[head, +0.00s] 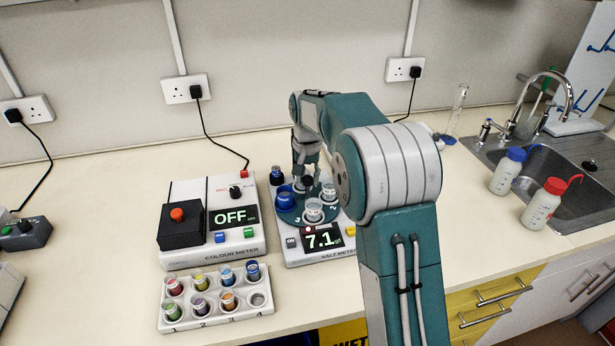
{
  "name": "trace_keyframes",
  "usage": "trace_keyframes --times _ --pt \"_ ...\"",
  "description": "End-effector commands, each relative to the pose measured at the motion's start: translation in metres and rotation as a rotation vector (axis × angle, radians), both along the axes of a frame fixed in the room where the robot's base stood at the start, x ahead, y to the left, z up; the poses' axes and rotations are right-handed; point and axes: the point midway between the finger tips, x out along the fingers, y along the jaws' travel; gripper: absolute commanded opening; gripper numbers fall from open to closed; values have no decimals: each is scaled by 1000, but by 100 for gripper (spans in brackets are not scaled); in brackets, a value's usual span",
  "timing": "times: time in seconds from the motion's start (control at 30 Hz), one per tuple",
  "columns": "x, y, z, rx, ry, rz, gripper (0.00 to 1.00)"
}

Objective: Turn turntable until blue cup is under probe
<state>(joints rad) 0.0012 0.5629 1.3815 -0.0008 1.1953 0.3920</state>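The turntable (292,216) is a dark teal disc on top of the salt meter (310,257), with white numbers on it. The blue cup (285,201) stands on the left part of the disc. A clear cup (313,212) stands at the front of the disc and another pale cup (328,191) at its right. My gripper (304,183) points down over the back of the disc, right of the blue cup. Its fingers are small and dark here, and whether they touch anything is unclear. I cannot pick out the probe. My arm hides part of the meter's right side.
The salt meter reads 7.1. Left of it stands the colour meter (212,220), reading OFF. A white rack (215,309) of coloured vials lies in front. A small dark-topped bottle (277,176) stands behind the turntable. Wash bottles (508,172) and a sink are at right.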

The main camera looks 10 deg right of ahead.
Motion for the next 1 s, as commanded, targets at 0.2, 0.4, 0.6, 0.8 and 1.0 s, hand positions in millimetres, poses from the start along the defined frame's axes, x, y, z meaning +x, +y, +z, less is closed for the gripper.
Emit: trace_keyframes --times 0.2,0.4,0.6,0.8,1.0 --pt "0 1 -2 2 4 0 0" --pt "0 1 -3 2 5 -3 0" --pt "0 1 -3 2 5 -7 0" --pt "0 1 -4 2 6 -15 0" --pt "0 1 -4 2 7 -32 0"
